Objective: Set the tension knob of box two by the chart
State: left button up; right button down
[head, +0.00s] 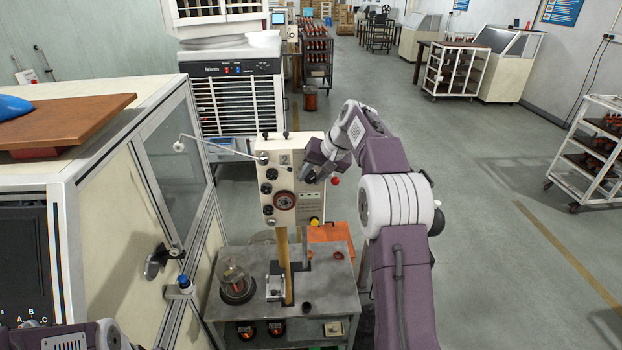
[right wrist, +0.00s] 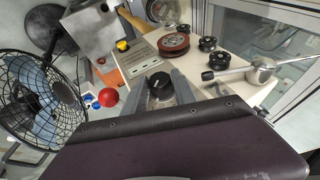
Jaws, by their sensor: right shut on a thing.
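My right gripper (head: 311,174) is at the upper right of this face. In the right wrist view its two fingers are shut on a black knob (right wrist: 160,84) with a white pointer line. In the head view the gripper hides this knob. A small printed panel (right wrist: 137,57), too small to read, lies beside the knob. My left gripper is not in view; only part of my left arm shows at bottom left.
A red ball-shaped knob (right wrist: 108,97) sits close to my right gripper. A yellow button (right wrist: 123,45) is lower on the box. A glass-windowed cabinet (head: 172,165) stands close on the left. The grey metal cart (head: 325,290) is below. Open floor lies to the right.

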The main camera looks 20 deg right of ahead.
jog(key=shift+d+m+t+y+b, duration=0.2)
jog(key=shift+m+t+y+b, duration=0.15)
jog(key=shift+y+b, duration=0.35)
jog(key=shift+y, duration=0.3)
jog(key=c, duration=1)
grip_release()
jog(key=shift+a, duration=0.15)
